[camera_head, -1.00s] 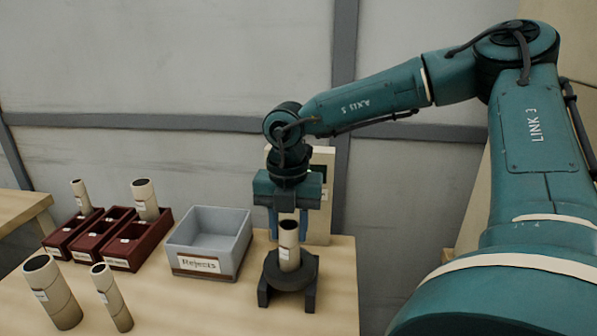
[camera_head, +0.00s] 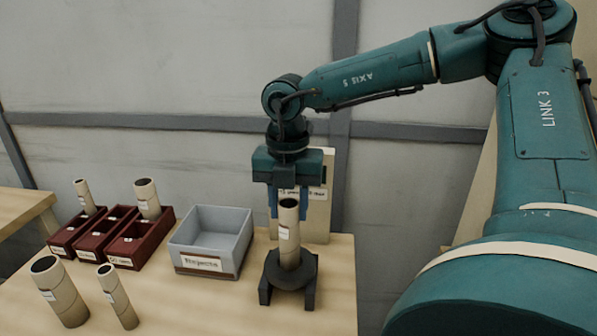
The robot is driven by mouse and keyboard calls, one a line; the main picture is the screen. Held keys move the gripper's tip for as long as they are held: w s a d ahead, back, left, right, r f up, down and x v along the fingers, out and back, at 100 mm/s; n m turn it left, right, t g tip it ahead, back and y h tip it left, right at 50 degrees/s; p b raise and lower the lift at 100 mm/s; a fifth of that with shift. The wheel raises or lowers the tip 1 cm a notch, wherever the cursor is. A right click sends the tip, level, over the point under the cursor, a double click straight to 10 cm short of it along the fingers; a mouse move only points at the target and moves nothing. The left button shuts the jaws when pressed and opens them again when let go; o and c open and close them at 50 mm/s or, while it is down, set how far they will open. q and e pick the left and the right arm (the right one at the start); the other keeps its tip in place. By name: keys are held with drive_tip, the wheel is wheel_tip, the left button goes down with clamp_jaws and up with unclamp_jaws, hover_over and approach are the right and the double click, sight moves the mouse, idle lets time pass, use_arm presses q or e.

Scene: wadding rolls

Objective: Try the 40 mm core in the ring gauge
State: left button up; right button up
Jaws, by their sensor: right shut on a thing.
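My right gripper (camera_head: 288,212) points straight down and is shut on the upper part of a tan cardboard core (camera_head: 290,248) with a small white label. The core is upright over the dark ring gauge (camera_head: 271,284), and its lower end meets the ring's opening. I cannot tell how much of it is still inside the ring. The label is too small to read, so its size does not show. My left gripper is not in view.
A grey rejects bin (camera_head: 199,263) stands left of the gauge. Dark red trays (camera_head: 124,263) lie further left, with cores standing in two of them. A wide core (camera_head: 62,295) and a narrow core (camera_head: 118,299) stand at the front left. A pale board (camera_head: 318,215) rises behind the gauge.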

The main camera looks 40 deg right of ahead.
drive_tip(key=shift+r+p, duration=1)
drive_tip(key=shift+r, duration=1.15)
drive_tip(key=shift+w, duration=0.1)
